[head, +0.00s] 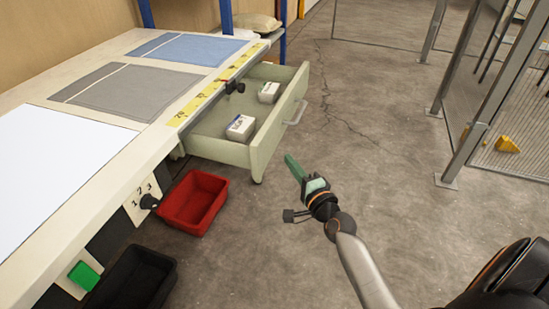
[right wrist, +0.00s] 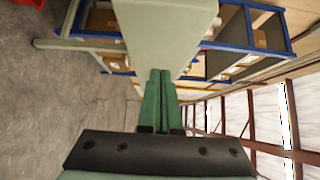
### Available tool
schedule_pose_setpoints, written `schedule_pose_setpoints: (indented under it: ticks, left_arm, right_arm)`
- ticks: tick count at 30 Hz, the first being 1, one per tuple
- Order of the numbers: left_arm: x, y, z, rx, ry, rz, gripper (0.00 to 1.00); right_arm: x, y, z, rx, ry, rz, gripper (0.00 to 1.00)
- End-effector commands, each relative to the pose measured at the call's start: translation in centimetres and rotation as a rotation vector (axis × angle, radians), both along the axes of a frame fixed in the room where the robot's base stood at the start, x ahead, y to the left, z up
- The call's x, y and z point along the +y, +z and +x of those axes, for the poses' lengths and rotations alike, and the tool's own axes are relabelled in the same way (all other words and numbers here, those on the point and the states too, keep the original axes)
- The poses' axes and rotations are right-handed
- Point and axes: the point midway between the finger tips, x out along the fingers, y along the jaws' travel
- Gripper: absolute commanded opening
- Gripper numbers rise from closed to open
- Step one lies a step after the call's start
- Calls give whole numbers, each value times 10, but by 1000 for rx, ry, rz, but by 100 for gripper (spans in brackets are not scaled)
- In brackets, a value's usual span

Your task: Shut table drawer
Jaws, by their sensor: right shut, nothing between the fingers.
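The table drawer (head: 257,146) is pale green and stands open, pulled out from under the table (head: 160,117). A metal handle (head: 296,113) is on its front panel. Two small white boxes, one nearer (head: 240,128) and one farther (head: 268,92), lie inside it. My right gripper (head: 289,160) is shut and empty, just in front of the drawer's near front corner, apart from it as far as I can tell. In the right wrist view its green fingers (right wrist: 158,84) are together, with the pale drawer front (right wrist: 165,35) beyond their tips. My left gripper is not in view.
A red bin (head: 194,203) and a black bin (head: 135,280) stand below the table's edge. Blue, grey and white sheets lie on the tabletop. The floor right of the drawer is clear up to a mesh fence (head: 470,100). Blue-framed shelving (right wrist: 240,32) shows in the wrist view.

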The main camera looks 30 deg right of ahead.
Motion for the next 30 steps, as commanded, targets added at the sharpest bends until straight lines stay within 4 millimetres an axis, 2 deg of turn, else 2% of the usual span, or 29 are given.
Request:
schedule_pose_setpoints:
  ticks: [3,9,16,30]
  left_arm:
    - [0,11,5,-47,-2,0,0]
    - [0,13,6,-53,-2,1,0]
    - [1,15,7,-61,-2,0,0]
    - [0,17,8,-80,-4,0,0]
  right_arm:
    - [3,0,19,-2,0,4,0]
    - [20,0,38,0,0,1,0]
    - [25,0,43,1,1,-2,0]
    - [23,-1,48,1,1,-1,0]
